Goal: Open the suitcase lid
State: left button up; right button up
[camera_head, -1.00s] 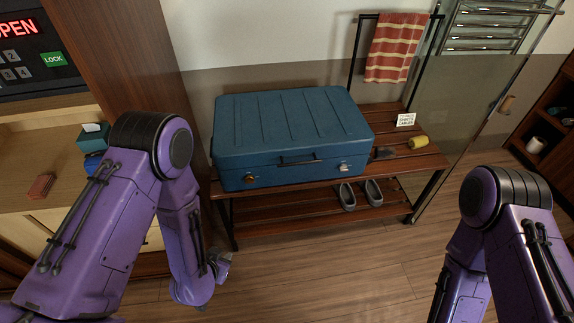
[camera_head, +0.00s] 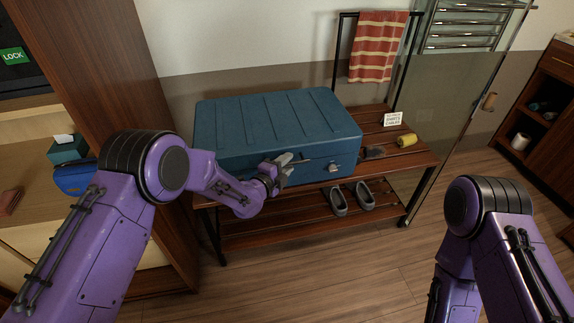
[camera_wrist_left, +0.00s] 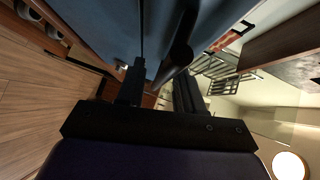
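The blue suitcase (camera_head: 265,115) lies flat with its lid shut on the wooden slatted bench. A latch (camera_head: 334,167) shows at the right of its front face. My left gripper (camera_head: 288,160) is at the middle of the suitcase's front, covering part of the front handle (camera_head: 312,161). In the left wrist view the two dark fingers of my left gripper (camera_wrist_left: 160,88) are apart, close to the blue suitcase (camera_wrist_left: 108,28). A dark bar, seemingly the handle (camera_wrist_left: 180,52), is near the fingertips; I cannot tell contact. My right arm shows at the right, but its gripper is out of view.
The bench (camera_head: 402,160) also holds a small sign (camera_head: 393,119), a yellow roll (camera_head: 407,140) and a dark item. Grey shoes (camera_head: 351,199) are on its lower shelf. A striped towel (camera_head: 377,46) hangs behind. A wooden cabinet stands left; open floor lies in front.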

pick_arm(q)
jog(key=shift+w+d, duration=0.1)
jog(key=shift+w, duration=0.15)
grip_shut()
jog(key=w+a+r+g+p, duration=0.1)
jog(key=w+r+p, duration=0.3)
jog(key=r+p, duration=0.3)
jog(key=w+a+r+n+g+p, duration=0.1)
jog(key=w+r+p, duration=0.4)
jog(key=r, duration=1.1)
jog(key=shift+a+r+n+y+p, duration=0.15)
jog(key=shift+a+n+y+p, duration=0.25)
jog(key=shift+p, duration=1.3)
jog(key=shift+a, duration=0.1)
